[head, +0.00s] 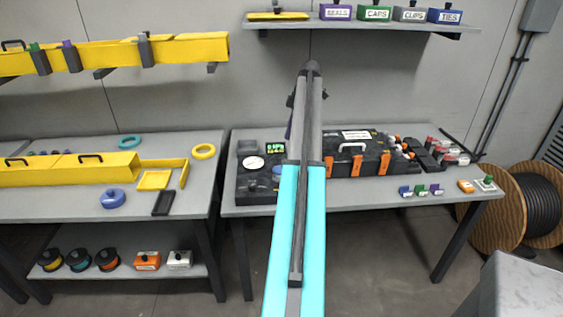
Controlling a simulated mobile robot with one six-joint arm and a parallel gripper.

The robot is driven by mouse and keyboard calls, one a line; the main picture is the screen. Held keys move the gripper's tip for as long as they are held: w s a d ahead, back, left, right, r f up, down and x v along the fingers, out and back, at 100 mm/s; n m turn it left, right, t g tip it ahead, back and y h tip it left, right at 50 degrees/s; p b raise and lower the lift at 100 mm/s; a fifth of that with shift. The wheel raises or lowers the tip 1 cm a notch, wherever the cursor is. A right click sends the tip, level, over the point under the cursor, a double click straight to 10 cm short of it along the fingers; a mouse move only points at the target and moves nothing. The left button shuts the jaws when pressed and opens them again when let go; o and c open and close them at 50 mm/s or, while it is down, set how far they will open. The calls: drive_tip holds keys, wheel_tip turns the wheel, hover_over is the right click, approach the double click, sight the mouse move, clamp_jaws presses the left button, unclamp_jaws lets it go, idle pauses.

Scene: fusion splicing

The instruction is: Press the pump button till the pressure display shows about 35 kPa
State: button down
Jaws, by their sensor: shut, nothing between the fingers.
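A dark device (258,187) stands at the left end of the right-hand bench. It has a small lit screen (275,147) with green and yellow marks, too small to read. A round white dial or plate (254,162) sits on its top. Which part is the pump button, and whether the lit screen is the pressure display, I cannot tell. My arm rises through the middle of the head view and covers the device's right side. My gripper's fingers cannot be made out; they seem hidden behind the arm.
A black case (343,160) with orange latches stands right of my arm on the bench (370,190). Small coloured blocks (420,190) lie near its front edge. A shelf (370,25) with labelled boxes hangs above. A cable reel (535,205) stands at right.

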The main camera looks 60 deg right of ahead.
drive_tip(key=shift+f, duration=0.1)
drive_tip(key=p, duration=0.5)
hover_over(279, 168)
drive_tip(key=f, duration=1.1)
drive_tip(key=shift+s+d+f, duration=0.3)
drive_tip(key=shift+s, duration=0.1)
drive_tip(key=shift+f, duration=0.95)
drive_tip(key=shift+f, duration=0.1)
drive_tip(key=shift+f+b, duration=1.05)
drive_tip(key=shift+f, duration=0.25)
drive_tip(key=shift+a, duration=0.1)
